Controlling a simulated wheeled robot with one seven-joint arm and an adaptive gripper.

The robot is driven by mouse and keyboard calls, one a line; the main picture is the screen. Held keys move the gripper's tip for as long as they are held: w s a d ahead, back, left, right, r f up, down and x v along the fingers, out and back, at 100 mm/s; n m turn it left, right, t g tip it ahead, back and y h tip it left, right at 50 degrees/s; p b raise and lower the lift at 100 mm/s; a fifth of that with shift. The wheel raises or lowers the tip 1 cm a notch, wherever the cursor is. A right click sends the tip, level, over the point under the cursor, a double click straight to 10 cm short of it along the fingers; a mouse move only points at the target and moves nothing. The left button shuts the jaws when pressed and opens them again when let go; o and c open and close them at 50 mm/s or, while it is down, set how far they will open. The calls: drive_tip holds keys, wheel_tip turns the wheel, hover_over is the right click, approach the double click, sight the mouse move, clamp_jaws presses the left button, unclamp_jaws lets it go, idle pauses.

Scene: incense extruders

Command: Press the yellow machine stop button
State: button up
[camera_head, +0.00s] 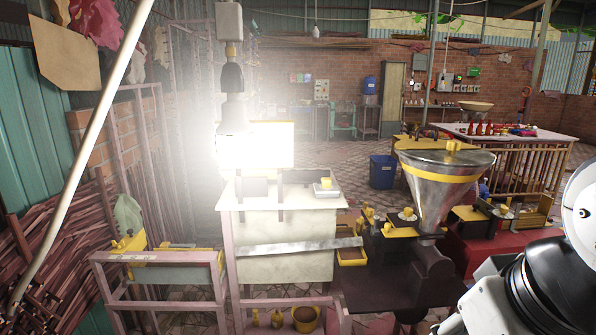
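A machine with a large metal hopper (434,192), banded in yellow, stands right of centre. It has a dark base (385,290) and several small yellow parts around it. A yellow tray (352,256) sits at its left side. I cannot make out a stop button on it. A second candidate, a low frame with yellow fittings (150,256), stands at the left, and no button is clear there either. My white and black arm shows at the right edge, and my gripper is out of view.
A white cabinet (285,255) in a pink frame stands in the middle, under strong lamp glare that hides detail. A blue bin (383,172) stands behind the hopper. A long table (515,141) with red items is at the back right. Wooden sticks (50,240) pile up at the left.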

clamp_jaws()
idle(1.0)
